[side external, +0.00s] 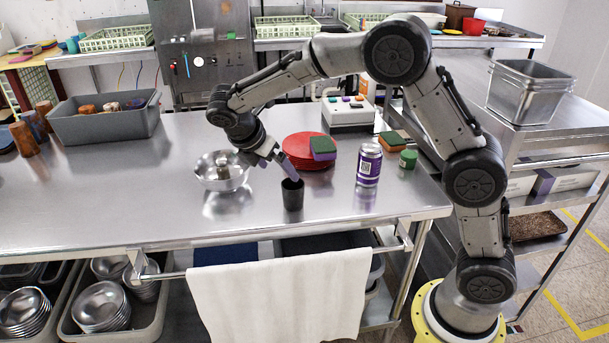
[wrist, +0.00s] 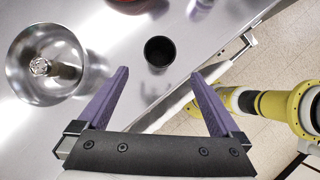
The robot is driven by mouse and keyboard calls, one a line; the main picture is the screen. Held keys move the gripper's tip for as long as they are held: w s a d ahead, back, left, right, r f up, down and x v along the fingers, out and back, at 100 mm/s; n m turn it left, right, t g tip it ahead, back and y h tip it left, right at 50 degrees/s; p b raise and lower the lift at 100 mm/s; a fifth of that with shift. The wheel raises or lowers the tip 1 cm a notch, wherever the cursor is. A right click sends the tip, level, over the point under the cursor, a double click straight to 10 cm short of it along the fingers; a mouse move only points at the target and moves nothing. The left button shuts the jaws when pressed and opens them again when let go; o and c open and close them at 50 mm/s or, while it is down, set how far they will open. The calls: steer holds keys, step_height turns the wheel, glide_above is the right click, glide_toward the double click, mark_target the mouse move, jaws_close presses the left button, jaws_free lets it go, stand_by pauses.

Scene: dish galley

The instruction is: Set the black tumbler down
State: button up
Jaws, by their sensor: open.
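The black tumbler (side external: 292,194) stands upright on the steel counter (side external: 120,210), toward its front edge. In the wrist view the tumbler (wrist: 159,53) shows from above, its dark mouth facing the camera, just beyond the fingertips and between their lines. My gripper (side external: 285,168) is beside and slightly above the tumbler in the side view, with its purple fingers angled down toward the rim. In the wrist view my gripper (wrist: 163,72) has its fingers wide apart with nothing between them.
A steel bowl (side external: 222,178) holding a small object stands left of the tumbler. Red plates (side external: 306,146) with a sponge lie behind it. A white towel (side external: 280,295) hangs in front.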

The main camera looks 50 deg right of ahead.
steer(key=s+r+m+t+y, duration=0.1)
steer(key=s+r+m+y, duration=0.1)
steer(key=s+r+m, duration=0.35)
steer(key=s+r+m+t+y, duration=0.1)
steer(key=s+r+m+y, duration=0.15)
steer(key=s, duration=0.55)
steer(key=s+a+m+t+y, duration=0.1)
steer(key=s+m, duration=0.4)
steer(key=s, duration=0.2)
steer(key=s+a+f+m+t+y, duration=0.1)
steer(key=s+m+t, duration=0.1)
steer(key=s+m, duration=0.3)
steer(key=shift+s+f, duration=0.25)
steer(key=shift+s, duration=1.35)
